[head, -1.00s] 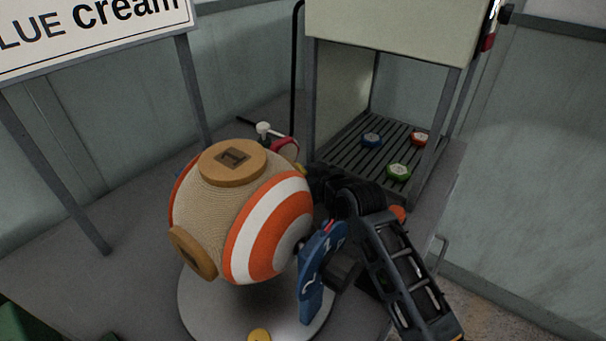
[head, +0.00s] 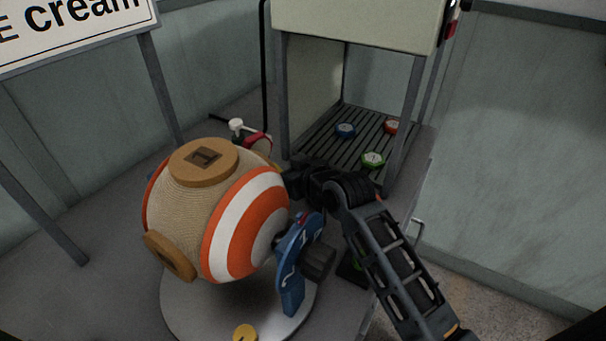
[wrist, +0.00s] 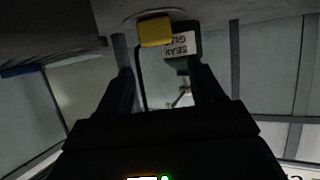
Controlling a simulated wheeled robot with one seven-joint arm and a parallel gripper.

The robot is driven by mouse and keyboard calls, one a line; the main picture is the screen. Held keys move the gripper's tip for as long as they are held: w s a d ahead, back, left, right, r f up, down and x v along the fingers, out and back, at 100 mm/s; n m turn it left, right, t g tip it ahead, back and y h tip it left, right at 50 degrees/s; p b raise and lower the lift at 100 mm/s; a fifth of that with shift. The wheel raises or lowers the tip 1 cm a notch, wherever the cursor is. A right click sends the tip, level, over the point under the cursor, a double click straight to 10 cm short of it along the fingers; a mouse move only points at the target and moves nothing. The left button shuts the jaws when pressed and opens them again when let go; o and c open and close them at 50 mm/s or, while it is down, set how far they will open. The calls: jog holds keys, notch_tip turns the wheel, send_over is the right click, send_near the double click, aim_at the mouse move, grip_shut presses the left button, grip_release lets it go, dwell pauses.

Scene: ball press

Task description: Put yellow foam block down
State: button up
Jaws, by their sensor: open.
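The yellow foam block (wrist: 155,31) shows at the top of the wrist view, beyond my fingertips and against the grey surface. It is outside the grip, with a visible gap between it and the fingers. My gripper (wrist: 164,72) is open, with one dark finger on each side and nothing between them. In the head view the end of my arm goes behind the striped ball (head: 245,225), so my fingers are hidden there.
The ball stands on a round grey base (head: 185,310) with a yellow disc (head: 245,333). A blue part (head: 293,265) is at its right side. Behind is a press (head: 355,25) with blue, red and green pieces on its slatted floor (head: 335,150). A sign (head: 75,30) stands left.

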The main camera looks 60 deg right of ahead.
jog(key=v, duration=0.9)
jog(key=shift+r, duration=0.1)
dwell(1.0)
